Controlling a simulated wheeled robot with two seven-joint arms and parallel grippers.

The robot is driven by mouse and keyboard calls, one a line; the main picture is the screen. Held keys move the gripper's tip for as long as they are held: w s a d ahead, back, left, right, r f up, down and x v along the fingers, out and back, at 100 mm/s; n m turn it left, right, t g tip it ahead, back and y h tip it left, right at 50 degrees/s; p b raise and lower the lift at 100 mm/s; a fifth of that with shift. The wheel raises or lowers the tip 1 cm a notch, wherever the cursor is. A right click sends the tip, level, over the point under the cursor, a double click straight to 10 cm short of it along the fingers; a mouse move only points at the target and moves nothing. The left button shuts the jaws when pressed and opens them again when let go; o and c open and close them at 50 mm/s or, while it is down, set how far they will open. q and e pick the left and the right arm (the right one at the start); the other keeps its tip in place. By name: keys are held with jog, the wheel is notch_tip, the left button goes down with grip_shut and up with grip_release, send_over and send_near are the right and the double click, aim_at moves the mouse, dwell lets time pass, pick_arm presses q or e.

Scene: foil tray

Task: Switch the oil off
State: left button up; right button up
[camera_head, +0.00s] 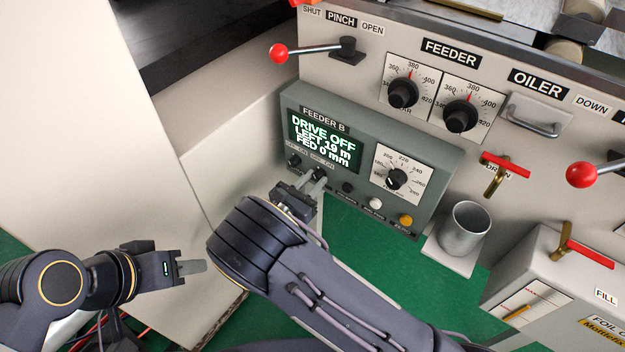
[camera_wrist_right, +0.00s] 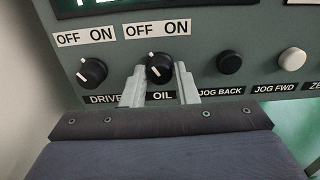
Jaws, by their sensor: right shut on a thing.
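The Feeder B box (camera_head: 440,165) carries a black OIL knob (camera_wrist_right: 160,68) under an OFF and ON label. In the right wrist view its white mark sits on the left of its face, toward OFF. My right gripper (camera_head: 316,180) is shut on this knob, one finger on each side; it also shows in the right wrist view (camera_wrist_right: 160,84). In the head view the fingers partly hide the knob. My left gripper (camera_head: 190,267) is far to the left, away from the panel. It seems to hold nothing, and its fingers overlap in view.
The black DRIVE knob (camera_wrist_right: 92,72) sits just left, its mark also toward OFF. JOG BACK (camera_wrist_right: 229,62) and JOG FWD (camera_wrist_right: 292,59) buttons are to the right. The display (camera_head: 325,142) reads "DRIVE OFF, LEFT 19 m, FED 0 mm". A metal cup (camera_head: 463,232) stands right of the box.

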dwell(0.3)
jog(key=o, duration=1)
jog(key=v, duration=0.7)
jog(key=shift+s+a, duration=0.25)
jog(key=shift+s, duration=0.05)
